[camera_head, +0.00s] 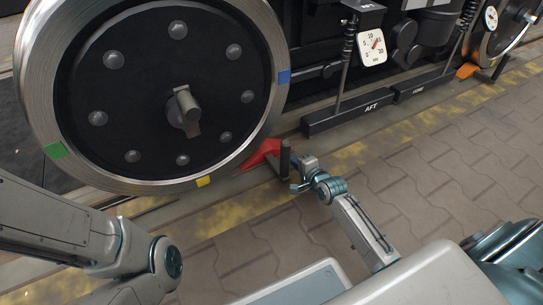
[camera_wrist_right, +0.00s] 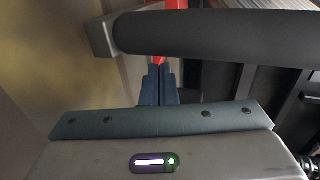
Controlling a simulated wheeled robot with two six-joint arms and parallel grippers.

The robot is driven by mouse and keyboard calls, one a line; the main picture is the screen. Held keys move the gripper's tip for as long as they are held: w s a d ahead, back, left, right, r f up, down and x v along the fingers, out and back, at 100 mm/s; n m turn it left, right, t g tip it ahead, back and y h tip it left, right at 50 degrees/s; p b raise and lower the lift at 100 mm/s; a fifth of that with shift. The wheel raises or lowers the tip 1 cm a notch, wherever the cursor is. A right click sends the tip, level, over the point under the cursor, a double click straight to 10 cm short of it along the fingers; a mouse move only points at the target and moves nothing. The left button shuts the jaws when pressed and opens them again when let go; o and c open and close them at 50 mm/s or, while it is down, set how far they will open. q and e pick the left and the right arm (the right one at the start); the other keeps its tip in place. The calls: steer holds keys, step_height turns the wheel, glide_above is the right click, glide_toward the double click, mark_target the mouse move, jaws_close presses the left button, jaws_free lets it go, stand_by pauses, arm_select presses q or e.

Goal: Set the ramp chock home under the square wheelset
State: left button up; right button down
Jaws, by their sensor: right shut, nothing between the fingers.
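A red ramp chock (camera_head: 262,152) lies on the rail at the lower right of a large wheel (camera_head: 150,95), its red wedge reaching toward the tread. Whether it touches the wheel I cannot tell. A dark upright handle (camera_head: 285,157) stands at its near end. My right gripper (camera_head: 298,178) is right beside the handle. In the right wrist view its fingers (camera_wrist_right: 158,85) are together and empty; the dark handle (camera_wrist_right: 220,35) crosses beyond them, with a bit of red chock (camera_wrist_right: 176,4) behind. My left arm comes in from the left; its gripper is out of view.
The wheel has green, blue and yellow rim marks. A dial gauge (camera_head: 372,45) and black blocks marked AFT (camera_head: 350,113) and FORE (camera_head: 418,88) are to the right. An orange chock (camera_head: 467,70) lies by a farther wheel (camera_head: 500,30). The paving (camera_head: 440,170) at right is clear.

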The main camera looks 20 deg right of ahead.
steer(key=shift+s+a+p, duration=0.15)
steer(key=shift+a+p, duration=1.2)
steer(key=shift+a, duration=0.45)
steer(key=shift+s+a+p, duration=0.15)
steer(key=shift+a+p, duration=1.2)
steer(key=shift+a, duration=0.4)
stand_by(2.2)
steer(key=shift+d, duration=0.1)
steer(key=shift+w+d+b, duration=0.15)
steer(key=shift+d+b, duration=0.1)
steer(key=shift+d, duration=1.3)
steer(key=shift+w+d+b, duration=0.1)
steer(key=shift+d+b, duration=0.15)
steer(key=shift+d, duration=1.25)
steer(key=shift+r, duration=0.1)
steer(key=shift+s+r+p, duration=0.2)
steer(key=shift+s+p, duration=0.15)
steer(key=shift+p, duration=0.2)
steer(key=p+v, duration=0.2)
steer(key=v, duration=0.1)
steer(key=r+p+v, duration=0.1)
steer(key=p+v, duration=0.2)
steer(key=shift+w, duration=0.2)
steer(key=shift+s+r, duration=0.2)
steer(key=shift+s, duration=0.35)
